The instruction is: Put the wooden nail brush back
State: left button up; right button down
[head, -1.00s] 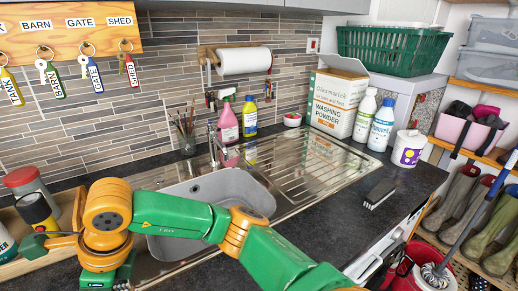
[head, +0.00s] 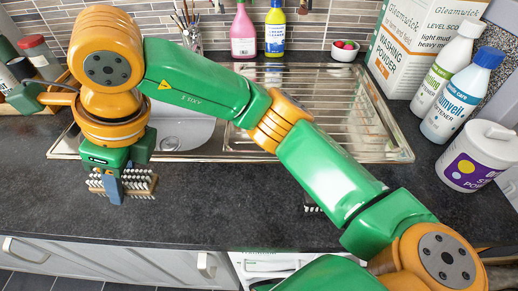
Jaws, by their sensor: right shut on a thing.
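The wooden nail brush (head: 143,187) is brown with rows of white bristles on its upper and lower sides. My right gripper (head: 114,190) is shut on it at the left of the head view, over the dark worktop in front of the sink. A finger covers part of the brush. I cannot tell whether the brush touches the worktop. A second, dark brush (head: 312,208) lies on the worktop, mostly hidden behind my right arm. My left gripper is not in view.
The steel sink and drainer (head: 350,110) are behind my arm. A pink bottle (head: 243,35), a yellow bottle (head: 275,32) and a small bowl (head: 345,50) stand behind it. Washing bottles and a white tub (head: 478,158) stand at right. The front worktop (head: 230,205) is mostly clear.

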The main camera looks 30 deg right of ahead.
jog(key=d+f+p, duration=0.2)
jog(key=d+f, duration=0.2)
jog(key=d, duration=0.3)
send_over(216, 199)
jog(key=d, duration=0.1)
jog(key=f, duration=0.4)
jog(key=s+f, duration=0.1)
jog(key=f, duration=0.1)
notch_tip(216, 199, down, 3)
jog(key=shift+r+p, duration=0.15)
jog(key=shift+p, duration=0.45)
jog(key=shift+w+f, duration=0.1)
jog(key=shift+f, duration=0.35)
jog(key=shift+c, duration=2.3)
grip_release()
